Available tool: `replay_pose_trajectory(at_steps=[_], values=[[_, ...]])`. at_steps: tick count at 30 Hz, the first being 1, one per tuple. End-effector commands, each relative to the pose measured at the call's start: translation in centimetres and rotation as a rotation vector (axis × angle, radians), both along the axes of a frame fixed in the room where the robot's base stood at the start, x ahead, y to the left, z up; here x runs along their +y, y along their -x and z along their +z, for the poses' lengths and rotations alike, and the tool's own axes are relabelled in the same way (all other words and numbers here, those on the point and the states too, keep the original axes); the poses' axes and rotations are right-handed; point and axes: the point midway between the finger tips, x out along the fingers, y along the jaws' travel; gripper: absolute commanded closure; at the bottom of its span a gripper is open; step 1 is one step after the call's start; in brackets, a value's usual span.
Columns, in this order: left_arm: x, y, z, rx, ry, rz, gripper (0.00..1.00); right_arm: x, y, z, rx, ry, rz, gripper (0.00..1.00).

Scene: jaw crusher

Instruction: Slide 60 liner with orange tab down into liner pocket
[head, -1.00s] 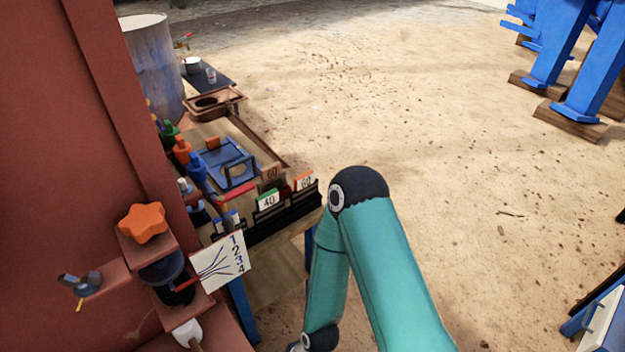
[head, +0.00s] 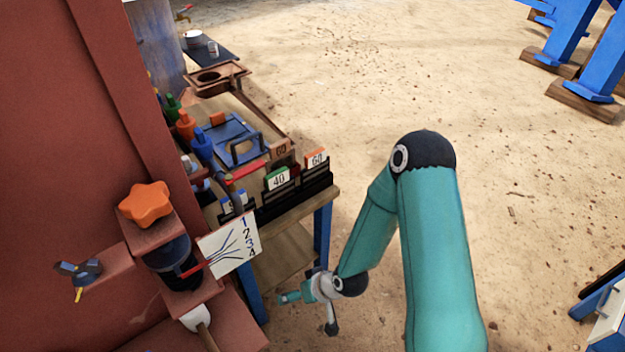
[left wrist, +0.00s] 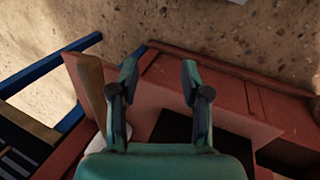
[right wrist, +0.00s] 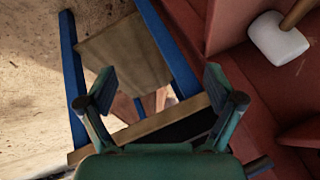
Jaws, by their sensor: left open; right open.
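The 60 liner with an orange tab (head: 316,160) stands upright at the right end of a dark rack (head: 309,184) on the wooden workbench. A green-tabbed 40 liner (head: 278,180) stands left of it in the rack. I cannot make out the liner pocket for certain. My right gripper (right wrist: 158,84) is open and empty, in front of the bench and lower than the rack, clear of the liner. My left gripper (left wrist: 160,72) is open and empty above red metalwork; it is outside the head view.
A red machine wall (head: 60,150) with an orange star knob (head: 146,204) and a numbered card (head: 229,244) stands left of the bench. A blue fixture (head: 228,138) and coloured bottles crowd the bench. Sandy ground (head: 400,70) on the right is open.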

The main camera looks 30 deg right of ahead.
Motion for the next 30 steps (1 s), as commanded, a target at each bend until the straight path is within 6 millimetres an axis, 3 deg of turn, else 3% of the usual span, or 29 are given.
replay_pose_trajectory(at_steps=[1, 3, 5, 6, 9, 11, 13, 17, 30], values=[[0.0, 0.0, -2.6, 0.001, 0.0, 0.0, 0.52, -3.6, -3.3, -0.4, -0.146, 0.03, -0.044, 0.0], [0.0, 0.0, -4.5, 0.001, 0.0, 0.0, 0.52, -8.5, -7.1, 1.8, -0.365, 0.08, -0.082, 0.0], [0.0, 0.0, -6.1, 0.001, 0.0, 0.0, 0.52, -12.8, -9.3, 4.5, -0.551, 0.135, -0.102, 0.0], [0.0, 0.0, -7.1, 0.001, 0.0, 0.0, 0.52, -15.5, -10.2, 6.5, -0.667, 0.177, -0.109, 0.0], [0.0, 0.0, -8.9, 0.001, 0.0, 0.0, 0.52, -20.4, -10.6, 11.2, -0.904, 0.269, -0.097, 0.0], [0.0, 0.0, -9.5, 0.001, 0.0, 0.0, 0.52, -22.2, -10.2, 13.5, -1.001, 0.31, -0.08, 0.0], [0.0, 0.0, -9.9, 0.001, 0.0, 0.0, 0.52, -23.2, -9.8, 15.3, -1.075, 0.339, -0.063, 0.0], [0.0, 0.0, -9.7, 0.0, 0.0, 0.0, 0.52, -23.6, -10.6, 16.7, -1.124, 0.355, -0.045, 0.0], [0.0, 0.0, -8.7, 0.0, 0.0, 0.0, 0.52, -22.8, -19.2, 16.8, -1.12, 0.352, -0.045, 0.0]])
